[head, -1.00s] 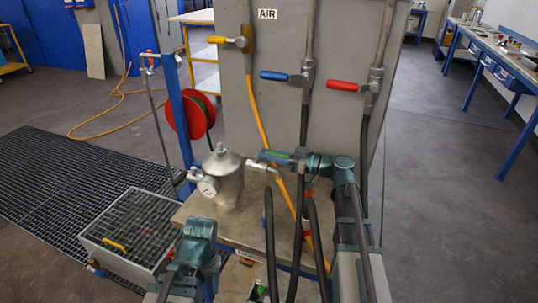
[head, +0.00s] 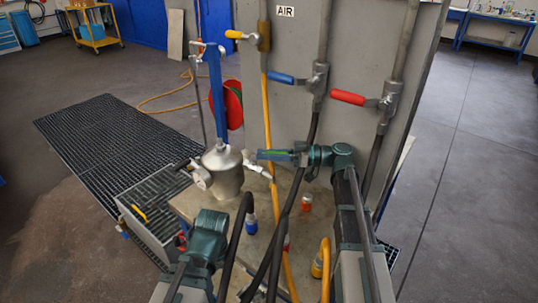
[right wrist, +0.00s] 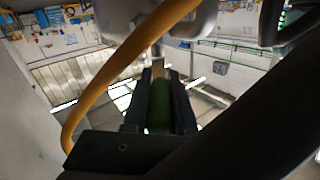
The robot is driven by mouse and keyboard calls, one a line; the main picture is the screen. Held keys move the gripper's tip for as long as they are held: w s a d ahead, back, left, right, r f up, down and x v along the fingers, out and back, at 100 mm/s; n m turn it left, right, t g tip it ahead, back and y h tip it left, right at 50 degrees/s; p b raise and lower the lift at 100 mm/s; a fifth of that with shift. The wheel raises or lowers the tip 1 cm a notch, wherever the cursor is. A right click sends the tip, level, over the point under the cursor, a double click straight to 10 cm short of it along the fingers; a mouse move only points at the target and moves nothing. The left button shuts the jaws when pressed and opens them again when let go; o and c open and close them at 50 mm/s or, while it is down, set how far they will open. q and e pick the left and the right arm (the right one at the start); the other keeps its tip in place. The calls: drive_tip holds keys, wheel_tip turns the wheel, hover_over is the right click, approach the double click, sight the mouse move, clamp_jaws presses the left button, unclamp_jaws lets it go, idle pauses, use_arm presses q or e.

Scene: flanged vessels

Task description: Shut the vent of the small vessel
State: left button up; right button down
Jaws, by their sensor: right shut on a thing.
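The small vessel (head: 226,180) is a grey metal pot with a domed lid, standing on the bench in the head view. A round gauge (head: 202,179) is on its left. A pale valve fitting (head: 257,169) sticks out on its right, towards my right gripper. My right gripper (head: 274,155) reaches in from the right, level with the vessel's upper part, and is shut on a green handle. The green handle (right wrist: 160,108) shows between the jaws in the right wrist view. How it joins the valve is hidden. Of my left arm only links show; its gripper is out of sight.
A grey panel (head: 348,42) behind the bench carries yellow, blue and red (head: 348,97) valve levers. Dark hoses and a yellow hose (head: 267,120) hang in front, close to my right arm. A grated bin (head: 150,215) stands left. The floor at right is open.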

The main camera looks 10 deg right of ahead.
drive_tip(key=shift+w+n+g, duration=0.1)
drive_tip(key=shift+n+g, duration=0.2)
drive_tip(key=c, duration=0.7)
unclamp_jaws()
drive_tip(key=shift+r, duration=0.1)
drive_tip(key=shift+r+p, duration=0.85)
drive_tip(key=shift+p, duration=0.15)
wheel_tip(320, 180, up, 2)
drive_tip(key=shift+r+p, duration=0.15)
drive_tip(key=shift+p, duration=0.95)
drive_tip(key=s+a, duration=0.1)
drive_tip(key=s, duration=0.4)
drive_tip(key=s+a, duration=0.1)
drive_tip(key=s, duration=0.4)
drive_tip(key=s+a, duration=0.1)
drive_tip(key=s, duration=0.4)
drive_tip(key=shift+s+r+p, duration=0.4)
